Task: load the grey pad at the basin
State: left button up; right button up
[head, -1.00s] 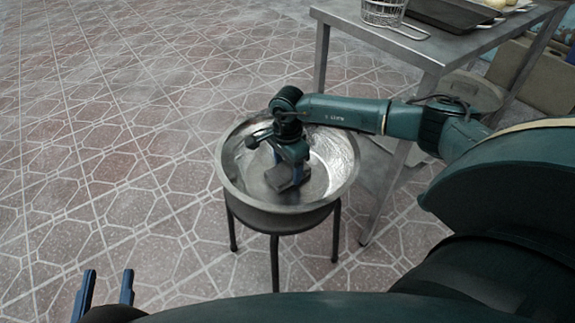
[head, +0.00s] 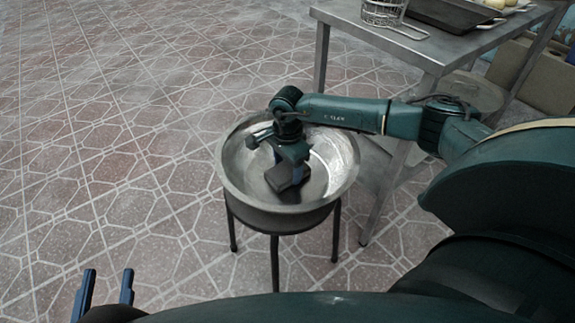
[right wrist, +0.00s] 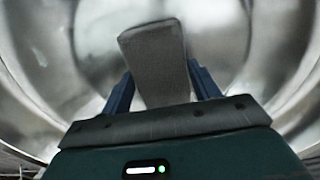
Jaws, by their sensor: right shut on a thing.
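The grey pad (head: 290,187) is inside the metal basin (head: 338,187), and looks dark in the head view. My right gripper (head: 289,168) reaches down into the basin and is shut on the pad. In the right wrist view the pad (right wrist: 157,62) sticks out between the two blue fingers (right wrist: 160,90), with the shiny basin wall (right wrist: 50,55) around it. Whether the pad touches the basin's bottom I cannot tell. My left gripper (head: 106,283) is open and empty at the lower left, over the floor.
The basin stands on a dark-legged stool (head: 275,255). A steel table (head: 440,48) at the upper right holds a wire basket (head: 383,12) and a dark tray (head: 455,12). The tiled floor to the left is clear.

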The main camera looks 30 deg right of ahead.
aim_at(288, 170)
jog(key=shift+r+p, duration=2.65)
jog(key=shift+r, duration=0.85)
